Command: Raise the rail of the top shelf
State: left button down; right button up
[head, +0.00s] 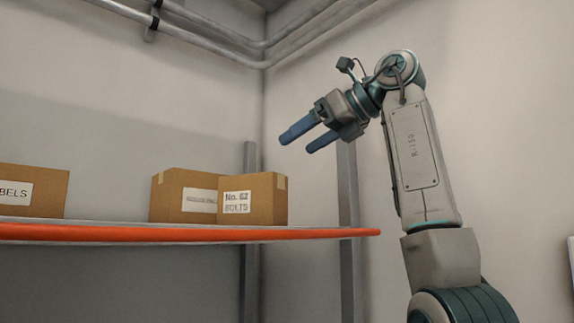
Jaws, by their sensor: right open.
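The top shelf (325,230) is a thin grey board that comes in from the left in the head view. An orange rail (180,234) runs along its front edge and ends at a point on the right. My right gripper (294,141) is open, with two blue fingers pointing left and down. It is empty and above the right part of the shelf, apart from the rail. My left gripper is not in view.
A box labelled "No. 62 BOLTS" (265,188) and another box (170,195) stand on the shelf's middle. A third box (50,190) stands at the far left. Grey uprights (348,195) stand behind. Pipes (215,40) run along the upper wall.

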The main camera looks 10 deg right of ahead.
aim_at(9, 231)
jog(key=k, duration=1)
